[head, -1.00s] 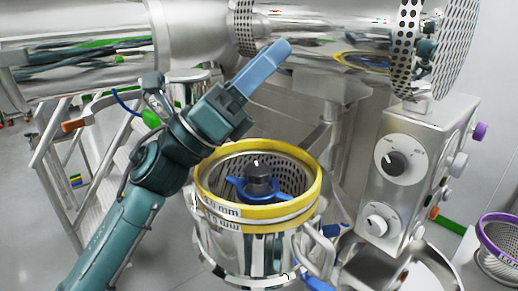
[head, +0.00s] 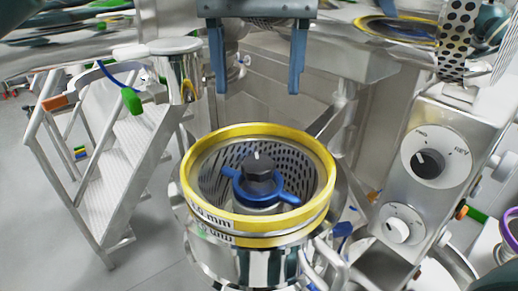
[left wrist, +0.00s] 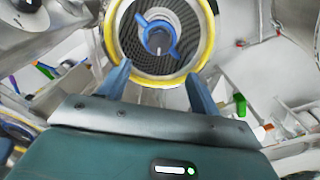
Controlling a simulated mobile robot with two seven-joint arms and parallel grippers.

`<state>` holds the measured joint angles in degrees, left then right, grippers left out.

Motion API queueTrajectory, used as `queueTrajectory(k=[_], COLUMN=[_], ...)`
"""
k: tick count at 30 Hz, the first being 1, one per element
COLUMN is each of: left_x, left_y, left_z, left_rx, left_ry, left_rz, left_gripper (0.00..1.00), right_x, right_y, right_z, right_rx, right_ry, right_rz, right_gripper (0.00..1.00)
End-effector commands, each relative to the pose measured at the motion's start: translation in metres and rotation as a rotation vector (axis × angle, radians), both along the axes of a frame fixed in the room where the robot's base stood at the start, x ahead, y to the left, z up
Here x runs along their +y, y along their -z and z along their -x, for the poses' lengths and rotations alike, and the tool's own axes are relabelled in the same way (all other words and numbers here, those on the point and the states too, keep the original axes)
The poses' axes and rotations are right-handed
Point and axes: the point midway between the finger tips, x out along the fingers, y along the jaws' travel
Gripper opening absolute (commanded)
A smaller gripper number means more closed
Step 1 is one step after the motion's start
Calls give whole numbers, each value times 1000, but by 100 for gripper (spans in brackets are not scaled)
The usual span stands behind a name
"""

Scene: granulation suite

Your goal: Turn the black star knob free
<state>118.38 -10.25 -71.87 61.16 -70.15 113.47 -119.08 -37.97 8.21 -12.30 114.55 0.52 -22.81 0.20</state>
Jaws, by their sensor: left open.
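The black star knob (head: 259,168) sits at the middle of a blue hub with arms (head: 287,197), inside a perforated basket with a yellow rim (head: 322,160). My right gripper is not in view.
A steel control box (head: 436,150) with dials stands at the right. Metal steps (head: 115,165) stand at the left beside a steel post (head: 178,75). A purple-rimmed basket (head: 507,235) is at the right edge. The space directly above the knob is clear.

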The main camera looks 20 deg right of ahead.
Motion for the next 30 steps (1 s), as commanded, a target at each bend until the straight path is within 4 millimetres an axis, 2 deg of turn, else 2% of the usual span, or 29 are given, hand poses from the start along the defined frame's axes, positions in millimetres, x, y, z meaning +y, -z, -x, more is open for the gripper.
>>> queueTrajectory(k=[1,9,15,21,30], left_x=[0,1,0,0,0], left_y=[12,68,100,114,116], left_z=[0,1,1,0,1], left_rx=[3,6,6,4,5], left_ry=[2,1,0,-1,-1], left_rz=[0,1,2,4,5], left_gripper=[64,64,64,64,63], right_x=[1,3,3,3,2], right_y=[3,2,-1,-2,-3], right_z=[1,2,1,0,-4], right_rx=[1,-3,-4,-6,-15], right_ry=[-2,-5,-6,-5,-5], right_rz=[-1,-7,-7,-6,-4], right_gripper=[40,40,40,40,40])
